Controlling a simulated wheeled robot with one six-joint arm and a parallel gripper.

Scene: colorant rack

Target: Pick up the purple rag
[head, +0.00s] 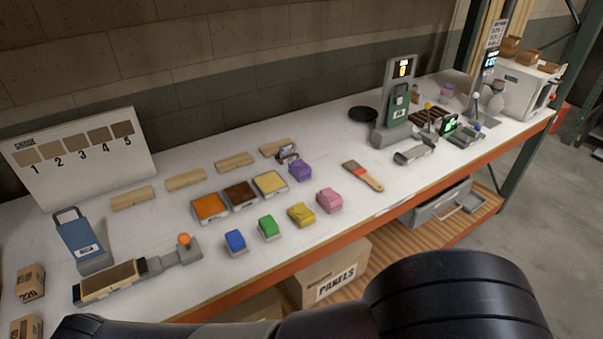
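The purple rag (300,171) is a small folded lump on the white workbench (345,222). It lies just right of the tray with the pale yellow panel (270,184). It sits behind the pink rag (329,200) and in front of a small clamp-like item (288,152). Nothing covers it. My dark arm crosses the bottom of the head view, in front of the bench. My gripper is not in the picture, so its state does not show.
Blue (235,241), green (268,227) and yellow (301,214) rags line the front edge. A brush (363,175) lies to the right. A shade board (82,157) stands at left, a green-fronted device (398,105) at right.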

